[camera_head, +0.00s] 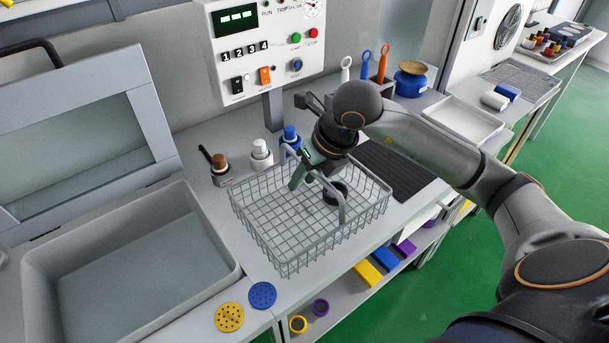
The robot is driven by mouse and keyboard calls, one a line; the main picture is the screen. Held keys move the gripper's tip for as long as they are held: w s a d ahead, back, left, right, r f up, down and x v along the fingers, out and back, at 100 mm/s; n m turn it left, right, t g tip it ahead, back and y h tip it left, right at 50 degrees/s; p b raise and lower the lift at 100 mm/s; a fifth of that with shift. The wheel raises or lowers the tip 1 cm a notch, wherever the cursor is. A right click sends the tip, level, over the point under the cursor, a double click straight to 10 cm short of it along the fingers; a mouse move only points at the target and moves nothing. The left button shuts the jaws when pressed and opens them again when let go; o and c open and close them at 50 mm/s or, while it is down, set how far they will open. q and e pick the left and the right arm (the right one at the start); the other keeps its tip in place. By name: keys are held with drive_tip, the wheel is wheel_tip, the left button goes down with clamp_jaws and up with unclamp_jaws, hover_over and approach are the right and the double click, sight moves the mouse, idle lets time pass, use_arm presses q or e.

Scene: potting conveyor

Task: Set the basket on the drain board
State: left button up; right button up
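The grey wire basket (285,262) is in the middle of the head view, over the counter left of the drain board. It looks empty and level; I cannot tell whether it rests on the counter or hangs just above it. My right gripper (318,183) points down into the basket, at its raised handle (342,211). The wrist and fingers hide part of the handle, so I cannot tell whether the fingers are closed on it. The dark ribbed drain board (402,172) lies right of the basket, partly behind my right arm, and its visible part is bare. My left gripper is out of view.
An open-lidded grey basin (130,262) stands at left. Capped bottles (261,156) stand behind the basket, under a control box (262,50). Yellow (229,317) and blue (262,295) discs lie near the front edge. A white tray (462,120) is beyond the drain board.

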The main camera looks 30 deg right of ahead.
drive_tip(key=shift+o, duration=0.5)
drive_tip(key=shift+r, duration=0.15)
drive_tip(key=v, duration=1.2)
drive_tip(key=shift+p, duration=0.4)
idle(0.4)
